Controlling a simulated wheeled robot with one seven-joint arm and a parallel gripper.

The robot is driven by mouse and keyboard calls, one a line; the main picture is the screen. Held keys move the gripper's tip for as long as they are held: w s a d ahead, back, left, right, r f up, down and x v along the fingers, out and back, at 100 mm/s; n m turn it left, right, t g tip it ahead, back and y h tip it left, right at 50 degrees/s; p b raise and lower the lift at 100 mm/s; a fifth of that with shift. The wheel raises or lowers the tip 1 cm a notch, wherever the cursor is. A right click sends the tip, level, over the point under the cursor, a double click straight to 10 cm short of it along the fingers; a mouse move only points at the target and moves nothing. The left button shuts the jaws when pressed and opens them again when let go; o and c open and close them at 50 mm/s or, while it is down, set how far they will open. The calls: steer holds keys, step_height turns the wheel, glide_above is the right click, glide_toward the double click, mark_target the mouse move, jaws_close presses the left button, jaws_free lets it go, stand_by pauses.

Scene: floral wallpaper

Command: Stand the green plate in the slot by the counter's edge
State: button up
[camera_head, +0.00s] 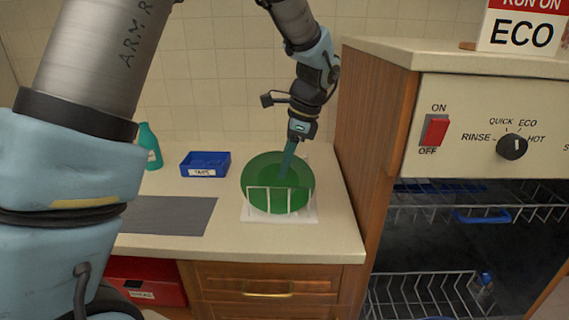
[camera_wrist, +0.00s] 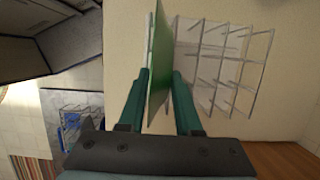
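The green plate (camera_head: 262,172) stands upright in the white wire rack (camera_head: 312,217) on the counter, with rack wires in front of its lower half. In the wrist view the plate (camera_wrist: 157,62) shows nearly edge-on at the rack's front side, and the rest of the rack (camera_wrist: 232,62) lies behind it. My gripper (camera_head: 287,172) reaches down at the plate's upper part. Its two teal fingers (camera_wrist: 160,85) straddle the rim. They are apart, with a gap between the plate and the right finger. The plate's bottom contact with the rack is hidden.
A blue tray (camera_head: 205,171), a green bottle (camera_head: 149,146) and a grey mat (camera_head: 165,214) are to the left on the counter. The dishwasher cabinet's wooden side (camera_head: 376,140) rises close on the right. The counter's front edge (camera_head: 240,254) is just ahead of the rack.

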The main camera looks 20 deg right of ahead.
steer(key=o, duration=0.4)
steer(key=b+v, duration=0.2)
steer(key=v, duration=0.9)
steer(key=shift+f, duration=0.1)
stand_by(0.3)
steer(key=w+a+f+n, duration=0.1)
steer(key=a, duration=0.1)
steer(key=w+a+f+n, duration=0.1)
steer(key=a, duration=0.1)
steer(key=w+a+f+n, duration=0.1)
steer(key=a, duration=0.2)
steer(key=shift+f+n+g+h, duration=0.1)
steer(key=shift+n+g+h, duration=0.2)
steer(key=shift+n, duration=0.1)
steer(key=s+a+f+n+h, duration=0.1)
steer(key=a+f+n, duration=0.2)
steer(key=a+n, duration=0.3)
steer(key=s+a+f+n, duration=0.2)
steer(key=a+f+n, duration=0.2)
steer(key=a, duration=0.8)
steer(key=s+a+f+n+h, duration=0.1)
steer(key=a+f+n, duration=0.3)
steer(key=a+n, duration=0.4)
steer(key=shift+s+a+f+t+h, duration=0.3)
steer(key=shift+s+a+t, duration=0.1)
steer(key=shift+s+a, duration=0.2)
